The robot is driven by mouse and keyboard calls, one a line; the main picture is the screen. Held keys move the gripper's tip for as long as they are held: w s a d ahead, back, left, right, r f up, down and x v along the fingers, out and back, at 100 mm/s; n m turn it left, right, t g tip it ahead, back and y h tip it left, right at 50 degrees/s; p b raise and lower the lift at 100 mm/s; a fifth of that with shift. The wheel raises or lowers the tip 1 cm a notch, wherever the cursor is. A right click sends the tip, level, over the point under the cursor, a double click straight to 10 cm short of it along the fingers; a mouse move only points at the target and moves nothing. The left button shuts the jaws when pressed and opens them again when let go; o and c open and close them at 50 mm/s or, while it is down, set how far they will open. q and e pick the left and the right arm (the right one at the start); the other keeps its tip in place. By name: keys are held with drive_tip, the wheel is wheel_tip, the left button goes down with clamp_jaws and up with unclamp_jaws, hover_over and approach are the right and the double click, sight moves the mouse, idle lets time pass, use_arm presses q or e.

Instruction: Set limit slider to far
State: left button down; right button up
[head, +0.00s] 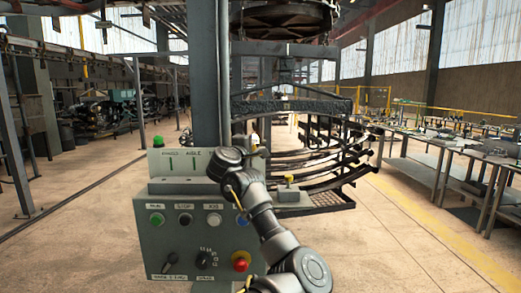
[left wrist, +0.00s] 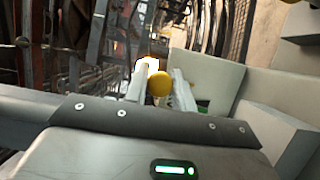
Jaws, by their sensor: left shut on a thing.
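In the left wrist view, a round yellow knob (left wrist: 159,84) sits between the pale fingertips of my left gripper (left wrist: 160,86), which is shut on it. A second yellow knob (head: 289,179) stands on a grey block right of the arm, apart from the gripper. No slider scale or far mark is readable. My right gripper is not in view.
The box front has several buttons, a black dial (head: 203,260) and a red knob (head: 241,262). A green button (head: 158,141) tops the raised panel behind. A rack of dark leaf springs (head: 325,165) hangs behind. Workbenches (head: 455,165) stand right; open floor lies between.

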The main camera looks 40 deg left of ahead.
use_arm(q)
drive_tip(key=shift+d, duration=0.1)
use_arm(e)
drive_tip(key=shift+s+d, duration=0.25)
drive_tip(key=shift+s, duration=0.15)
use_arm(q)
drive_tip(key=c, duration=1.5)
unclamp_jaws()
drive_tip(key=shift+w, duration=0.1)
drive_tip(key=shift+o, duration=1.3)
drive_tip(key=shift+w+d, duration=0.15)
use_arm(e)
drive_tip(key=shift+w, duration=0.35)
